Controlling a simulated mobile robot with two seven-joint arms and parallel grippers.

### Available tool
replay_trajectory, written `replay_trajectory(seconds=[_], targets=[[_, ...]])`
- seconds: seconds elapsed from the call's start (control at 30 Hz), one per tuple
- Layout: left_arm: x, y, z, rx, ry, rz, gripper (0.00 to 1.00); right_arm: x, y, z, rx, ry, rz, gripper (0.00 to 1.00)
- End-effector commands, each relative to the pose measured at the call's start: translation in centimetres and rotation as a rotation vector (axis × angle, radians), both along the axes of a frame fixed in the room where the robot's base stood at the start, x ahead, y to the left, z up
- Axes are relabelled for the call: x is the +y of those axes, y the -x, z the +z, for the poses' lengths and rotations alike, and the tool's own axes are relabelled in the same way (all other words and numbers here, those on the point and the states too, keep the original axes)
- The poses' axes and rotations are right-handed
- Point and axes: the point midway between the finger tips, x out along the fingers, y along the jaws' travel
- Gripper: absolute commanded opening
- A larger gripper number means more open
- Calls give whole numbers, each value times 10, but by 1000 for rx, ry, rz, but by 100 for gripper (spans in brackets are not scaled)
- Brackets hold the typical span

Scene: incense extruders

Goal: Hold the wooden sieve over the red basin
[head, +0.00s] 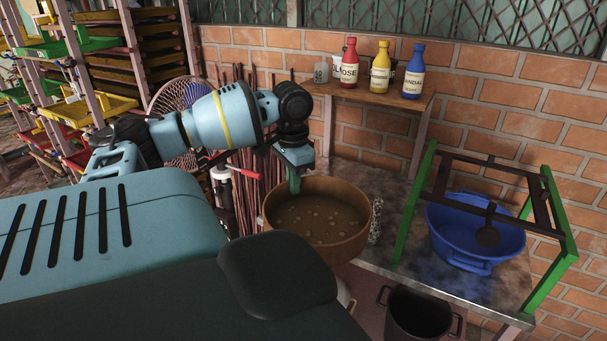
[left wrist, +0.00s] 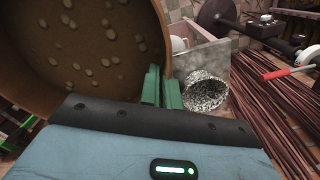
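The wooden sieve (head: 345,248) is a round brown pan with pale spots across its inside, right of centre in the head view. It also fills the upper left of the left wrist view (left wrist: 95,45). My left gripper (head: 295,184) has its green fingers at the sieve's rim, and in the left wrist view the fingers (left wrist: 162,88) close on the wall from both sides. The sieve looks held by its rim near the table's left end; its underside is hidden. I see no red basin in either view. My right gripper is not in view.
A blue basin (head: 455,237) stands on the table under a green-legged frame (head: 417,200). A black bucket (head: 415,315) is in front of the table. Red, yellow and blue bottles (head: 349,64) stand on a wooden shelf. A speckled cylinder (left wrist: 205,90) lies near the fingers.

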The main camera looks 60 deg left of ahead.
Motion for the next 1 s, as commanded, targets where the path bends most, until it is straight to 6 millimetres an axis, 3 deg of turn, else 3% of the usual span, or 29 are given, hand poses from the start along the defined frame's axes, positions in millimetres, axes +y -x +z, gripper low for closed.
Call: replay_trajectory(seconds=[0.07,0.47,0.63,0.77,0.9,1.0], targets=[[-5,0,-15,4,1,15,0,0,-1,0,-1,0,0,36],[-25,-4,-57,-4,5,63,0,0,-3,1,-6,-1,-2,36],[-51,-9,-95,-2,9,91,0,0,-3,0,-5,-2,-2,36],[-88,-17,-131,-4,12,109,0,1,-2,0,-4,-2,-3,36],[-151,-32,-168,-7,14,110,0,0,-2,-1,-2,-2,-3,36],[-200,-44,-184,-8,12,98,0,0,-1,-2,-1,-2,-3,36]])
